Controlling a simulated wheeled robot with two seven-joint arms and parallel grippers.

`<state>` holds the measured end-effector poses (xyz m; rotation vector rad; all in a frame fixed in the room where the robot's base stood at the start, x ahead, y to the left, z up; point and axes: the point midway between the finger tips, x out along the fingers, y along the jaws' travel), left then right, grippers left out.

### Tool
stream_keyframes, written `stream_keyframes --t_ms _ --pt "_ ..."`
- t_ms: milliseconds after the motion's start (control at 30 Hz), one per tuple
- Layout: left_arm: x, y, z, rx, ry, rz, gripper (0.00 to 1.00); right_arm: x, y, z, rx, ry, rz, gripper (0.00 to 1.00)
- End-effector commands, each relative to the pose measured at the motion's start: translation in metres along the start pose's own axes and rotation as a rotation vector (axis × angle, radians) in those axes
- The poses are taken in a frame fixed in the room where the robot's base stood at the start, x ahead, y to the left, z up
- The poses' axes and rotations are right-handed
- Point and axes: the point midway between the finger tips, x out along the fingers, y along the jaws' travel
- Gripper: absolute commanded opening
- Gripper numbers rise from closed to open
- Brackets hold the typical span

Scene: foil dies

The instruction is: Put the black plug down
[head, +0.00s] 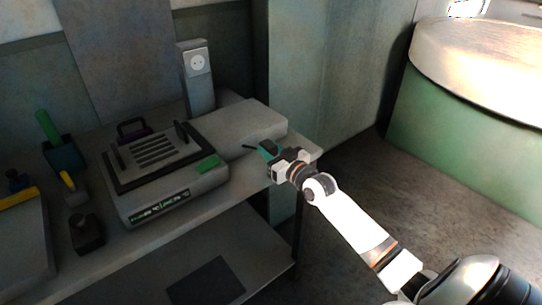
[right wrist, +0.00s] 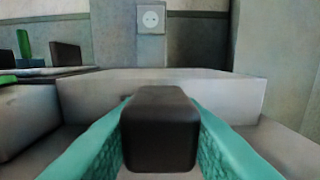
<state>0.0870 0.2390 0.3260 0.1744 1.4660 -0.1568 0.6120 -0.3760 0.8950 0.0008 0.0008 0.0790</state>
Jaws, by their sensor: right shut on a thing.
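The black plug (right wrist: 160,128) is between the teal fingers of my right gripper (head: 268,153) and fills the middle of the right wrist view. The right gripper is shut on it. In the head view the gripper is over the right end of the bench, just in front of a low pale grey block (head: 240,128). The plug is mostly hidden by the fingers there. I cannot tell whether its underside touches the bench. My left gripper is not in view.
A grey machine (head: 190,187) with a slatted top stands left of the gripper. Behind it is a post with a wall socket (head: 197,62), also in the right wrist view (right wrist: 151,19). A dark block (head: 86,233) and tools stand further left. The bench front strip (head: 245,178) is bare.

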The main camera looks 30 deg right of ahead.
Motion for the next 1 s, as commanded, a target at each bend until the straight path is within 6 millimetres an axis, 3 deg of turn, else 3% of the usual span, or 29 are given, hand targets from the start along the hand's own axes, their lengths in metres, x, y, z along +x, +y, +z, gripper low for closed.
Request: stream_keyframes --t_ms 133,867,900,1000 --pt "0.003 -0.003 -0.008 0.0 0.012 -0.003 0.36 0.0 -0.001 -0.015 -0.002 -0.001 -0.001 0.0" --pt "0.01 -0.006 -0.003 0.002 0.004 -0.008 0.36 0.0 -0.001 -0.026 -0.001 -0.002 -0.001 0.0" --pt "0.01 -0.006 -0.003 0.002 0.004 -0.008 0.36 0.0 -0.001 -0.027 -0.001 -0.002 -0.001 0.34" --pt "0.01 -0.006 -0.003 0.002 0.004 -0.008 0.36 0.0 -0.001 -0.027 -0.001 -0.001 -0.001 0.5"
